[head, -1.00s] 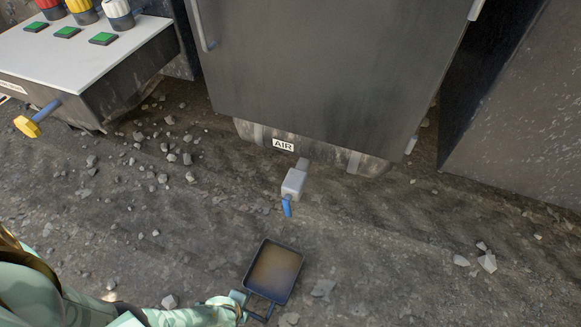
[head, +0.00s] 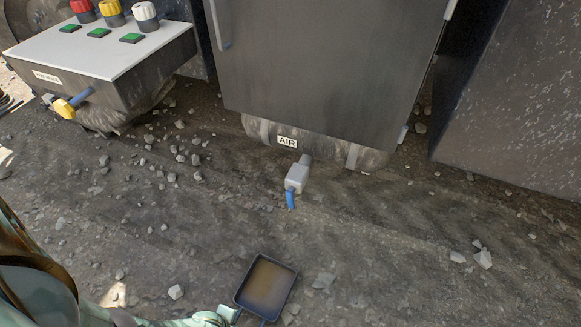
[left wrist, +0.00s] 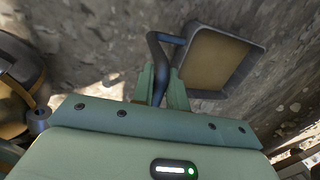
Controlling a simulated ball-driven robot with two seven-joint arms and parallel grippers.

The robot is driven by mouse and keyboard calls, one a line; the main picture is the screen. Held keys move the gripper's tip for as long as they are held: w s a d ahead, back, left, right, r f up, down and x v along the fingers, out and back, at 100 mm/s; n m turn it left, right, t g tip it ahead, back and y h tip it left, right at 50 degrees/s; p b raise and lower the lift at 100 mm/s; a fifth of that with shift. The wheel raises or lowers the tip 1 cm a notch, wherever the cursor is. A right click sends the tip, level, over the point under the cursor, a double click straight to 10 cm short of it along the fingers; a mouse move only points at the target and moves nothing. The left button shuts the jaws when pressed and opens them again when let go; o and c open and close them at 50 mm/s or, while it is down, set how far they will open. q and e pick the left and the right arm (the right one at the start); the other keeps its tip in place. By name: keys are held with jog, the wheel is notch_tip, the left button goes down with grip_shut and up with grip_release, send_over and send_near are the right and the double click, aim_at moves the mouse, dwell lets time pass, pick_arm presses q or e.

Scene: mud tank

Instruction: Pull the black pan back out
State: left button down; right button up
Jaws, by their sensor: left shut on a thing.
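The black pan (head: 266,287) is a shallow square pan with a dark rim and a flat brown inside. It is low in the head view, below the valve with the blue lever. My left gripper (head: 228,313) is at the pan's lower left, partly cut off by the picture's bottom edge. In the left wrist view the pan (left wrist: 218,62) shows beyond the jaws. My left gripper (left wrist: 162,88) is shut on its dark bent handle (left wrist: 156,50). I cannot tell how high the pan is above the ground. My right gripper is in no view.
Stones lie on the ground; the ground around the pan is mostly open.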

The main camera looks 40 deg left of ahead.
pick_arm(q)
jog(key=c, duration=0.9)
grip_release()
jog(key=shift+s, duration=0.1)
jog(key=shift+r+p, duration=0.4)
jog(key=shift+p, duration=0.05)
jog(key=shift+p+v, duration=1)
jog(key=shift+v, duration=0.05)
jog(key=p+v, duration=0.6)
jog(key=v, duration=0.1)
jog(key=shift+p, duration=0.35)
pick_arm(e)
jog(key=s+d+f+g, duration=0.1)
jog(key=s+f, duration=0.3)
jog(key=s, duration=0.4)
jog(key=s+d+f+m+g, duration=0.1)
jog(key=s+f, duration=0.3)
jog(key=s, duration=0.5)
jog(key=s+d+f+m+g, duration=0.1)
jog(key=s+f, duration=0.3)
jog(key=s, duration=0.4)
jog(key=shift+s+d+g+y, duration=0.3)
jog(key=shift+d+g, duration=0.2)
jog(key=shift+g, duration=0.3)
